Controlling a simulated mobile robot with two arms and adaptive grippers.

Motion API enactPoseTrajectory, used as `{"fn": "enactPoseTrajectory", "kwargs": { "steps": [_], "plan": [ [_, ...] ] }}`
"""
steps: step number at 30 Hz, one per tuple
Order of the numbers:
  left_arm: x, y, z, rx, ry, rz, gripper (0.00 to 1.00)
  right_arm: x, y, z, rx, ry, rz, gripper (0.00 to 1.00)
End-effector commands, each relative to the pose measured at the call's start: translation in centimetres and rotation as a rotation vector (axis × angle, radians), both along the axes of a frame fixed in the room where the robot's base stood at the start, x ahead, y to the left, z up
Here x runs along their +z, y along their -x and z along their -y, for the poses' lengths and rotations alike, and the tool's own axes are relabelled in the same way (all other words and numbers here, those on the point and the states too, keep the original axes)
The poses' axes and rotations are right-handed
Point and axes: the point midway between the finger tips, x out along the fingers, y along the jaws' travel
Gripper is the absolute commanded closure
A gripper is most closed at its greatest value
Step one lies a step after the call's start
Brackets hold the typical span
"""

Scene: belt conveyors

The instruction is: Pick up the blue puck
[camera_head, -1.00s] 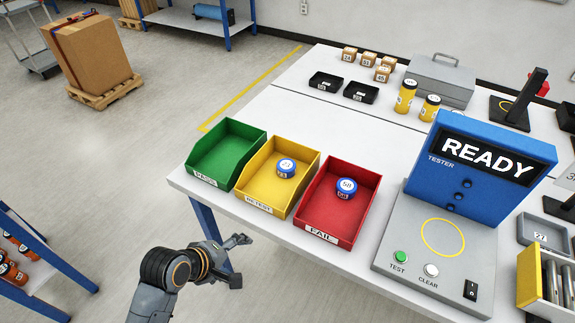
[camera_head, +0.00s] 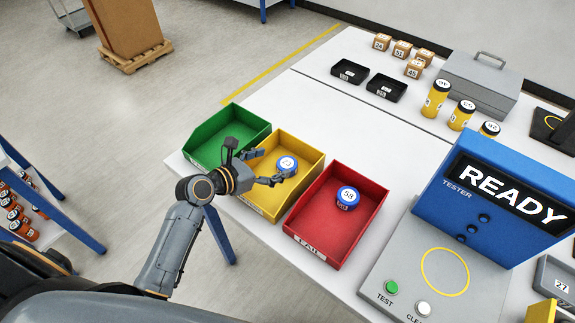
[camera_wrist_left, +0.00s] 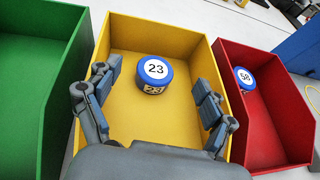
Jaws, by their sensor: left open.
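A blue puck with a white top marked 23 (camera_head: 287,165) sits in the yellow bin (camera_head: 309,152). It also shows in the left wrist view (camera_wrist_left: 154,75), ahead of my fingers and between their lines. A second blue puck, marked 58 (camera_head: 347,198), sits in the red bin (camera_head: 340,247) and shows at the right in the left wrist view (camera_wrist_left: 244,78). My left gripper (camera_head: 262,167) is open and empty over the near part of the yellow bin, its fingers (camera_wrist_left: 154,100) spread wide. My right gripper is not in view.
A green bin (camera_head: 214,137) stands left of the yellow bin. A blue tester (camera_head: 495,200) reading READY stands to the right. Black trays (camera_head: 368,80), small boxes and yellow cylinders are farther back. The white table (camera_head: 330,125) is clear behind the bins.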

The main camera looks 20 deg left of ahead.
Motion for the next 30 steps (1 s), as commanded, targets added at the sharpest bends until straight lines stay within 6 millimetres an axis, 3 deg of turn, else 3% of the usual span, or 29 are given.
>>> {"fn": "enactPoseTrajectory", "kwargs": {
  "steps": [3, 5, 13, 16, 22, 30],
  "plan": [
    [-2.5, 0.0, 0.0, -0.001, -0.001, -0.001, 0.18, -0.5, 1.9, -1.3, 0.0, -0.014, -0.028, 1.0],
    [-2.7, -0.5, 0.3, -0.001, 0.0, 0.002, 0.18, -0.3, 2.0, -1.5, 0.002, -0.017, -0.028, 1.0],
    [-3.4, -2.2, 1.3, -0.002, -0.002, 0.001, 0.18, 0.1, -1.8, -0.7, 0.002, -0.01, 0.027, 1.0],
    [-4.0, -3.6, 2.0, -0.003, -0.001, 0.002, 0.18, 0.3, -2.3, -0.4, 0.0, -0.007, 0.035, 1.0],
    [-5.1, -5.8, 3.2, -0.002, -0.002, 0.001, 0.18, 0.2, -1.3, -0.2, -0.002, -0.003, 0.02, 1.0],
    [-5.3, -6.1, 3.4, -0.002, -0.003, 0.002, 0.18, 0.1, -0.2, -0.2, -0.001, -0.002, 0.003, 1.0]
  ]
}}
